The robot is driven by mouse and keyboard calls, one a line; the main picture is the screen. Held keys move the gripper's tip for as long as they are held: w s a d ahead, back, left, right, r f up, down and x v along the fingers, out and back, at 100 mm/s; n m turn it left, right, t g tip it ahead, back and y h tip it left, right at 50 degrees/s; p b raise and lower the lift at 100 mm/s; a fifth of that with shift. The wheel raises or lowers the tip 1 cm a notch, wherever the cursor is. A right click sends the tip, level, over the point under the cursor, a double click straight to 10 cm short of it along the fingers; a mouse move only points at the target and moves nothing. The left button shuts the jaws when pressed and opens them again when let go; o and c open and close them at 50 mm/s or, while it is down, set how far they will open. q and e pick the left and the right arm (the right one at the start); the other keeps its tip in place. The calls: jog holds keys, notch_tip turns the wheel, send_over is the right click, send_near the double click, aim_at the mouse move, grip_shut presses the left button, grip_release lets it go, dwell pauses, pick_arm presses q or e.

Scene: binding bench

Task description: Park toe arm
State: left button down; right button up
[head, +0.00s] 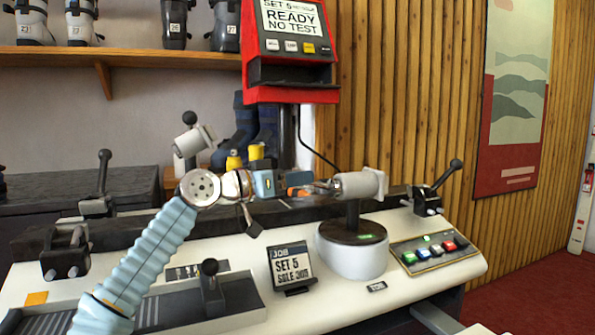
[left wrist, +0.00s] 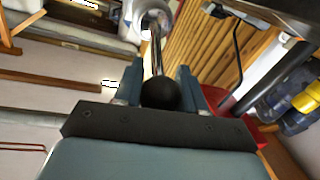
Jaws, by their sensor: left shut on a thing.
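My left gripper (head: 290,186) reaches in from the left and is shut on the black ball knob of a lever arm. In the left wrist view the knob (left wrist: 160,94) sits between the two blue-grey fingers. A metal rod (left wrist: 156,55) runs from it to a pale cylinder. In the head view this pale cylinder (head: 358,185) sits on a dark post above a round white base (head: 352,258) with a green light. The rod lies about level, pointing left. I take this for the toe arm; no label on it is readable. My right gripper is not in view.
A similar pale cylinder with an upright black-knobbed lever (head: 193,140) stands behind my left arm. A job card (head: 290,267) reads SET 5. A button panel (head: 435,250) is at right. A red display unit (head: 291,45) reads READY NO TEST. Black-knobbed clamps (head: 432,195) stand along the bench.

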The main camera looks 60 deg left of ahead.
pick_arm(q)
jog(key=shift+a, duration=0.1)
dwell(0.3)
jog(key=c, duration=0.7)
grip_release()
jog(key=shift+w, duration=0.1)
jog(key=s, duration=0.7)
jog(key=shift+s+d+b, duration=0.2)
jog(key=shift+s+b, duration=0.05)
jog(key=shift+b, duration=0.1)
